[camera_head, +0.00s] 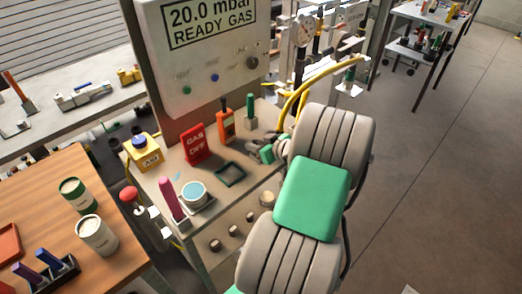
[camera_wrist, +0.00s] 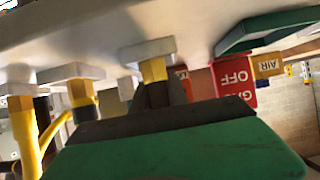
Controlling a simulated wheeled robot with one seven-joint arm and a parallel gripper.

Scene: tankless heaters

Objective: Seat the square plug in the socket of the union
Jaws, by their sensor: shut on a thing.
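In the wrist view, which looks upside down, my gripper (camera_wrist: 155,94) has its dark fingers closed on a yellow piece that I take for the square plug (camera_wrist: 153,70). The far end of the plug meets a pale square block (camera_wrist: 146,50), perhaps the union, under a white surface. They look in line, but I cannot tell whether they touch or how deep the plug sits. The socket's opening is hidden. In the head view my arm reaches towards the back right of the bench and covers the plug and union.
Yellow hoses (camera_head: 322,78) rise beside my arm, close to a pressure gauge (camera_head: 304,31). A red GAS OFF sign (camera_head: 194,143), an orange tool (camera_head: 226,124), a dark green tray (camera_head: 230,173) and a yellow AIR box (camera_head: 144,152) stand on the bench. The floor at right is clear.

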